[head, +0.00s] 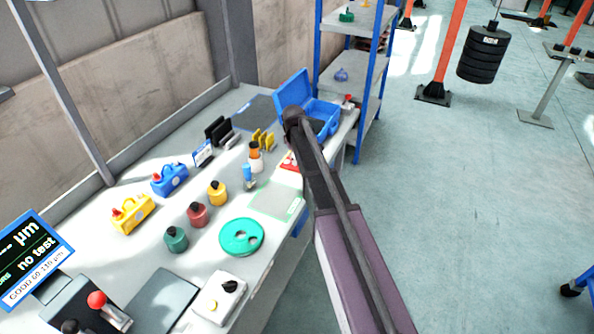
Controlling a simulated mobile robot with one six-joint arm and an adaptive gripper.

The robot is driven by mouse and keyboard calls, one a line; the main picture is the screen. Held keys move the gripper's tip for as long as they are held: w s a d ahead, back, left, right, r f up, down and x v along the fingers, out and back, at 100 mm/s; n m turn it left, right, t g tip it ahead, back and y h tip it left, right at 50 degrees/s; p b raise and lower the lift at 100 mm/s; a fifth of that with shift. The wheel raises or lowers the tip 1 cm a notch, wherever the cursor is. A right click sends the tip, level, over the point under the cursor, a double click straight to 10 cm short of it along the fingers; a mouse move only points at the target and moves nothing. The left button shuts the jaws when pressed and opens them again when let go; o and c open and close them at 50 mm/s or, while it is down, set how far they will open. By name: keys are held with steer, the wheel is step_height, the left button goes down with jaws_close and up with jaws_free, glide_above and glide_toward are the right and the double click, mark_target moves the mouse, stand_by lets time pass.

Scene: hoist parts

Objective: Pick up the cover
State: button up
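A flat round green disc (241,237) with small holes lies on the grey workbench (192,265), near its front edge. It looks like the cover, but no label confirms this. Nothing touches it from above. My arm rises from the bottom right, passes to the right of the disc and ends over the bench's far part. No gripper fingers can be made out.
Teal, red and yellow knobbed weights (196,214) stand behind the disc, with bottles (255,158) farther back. A white box with a black knob (220,298) is in front. An open blue case (293,90) sits at the far end. Open floor lies right.

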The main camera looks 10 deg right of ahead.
steer(key=shift+d+f+b, duration=0.1)
steer(key=shift+f+b, duration=0.3)
steer(key=shift+f, duration=0.25)
jaws_close()
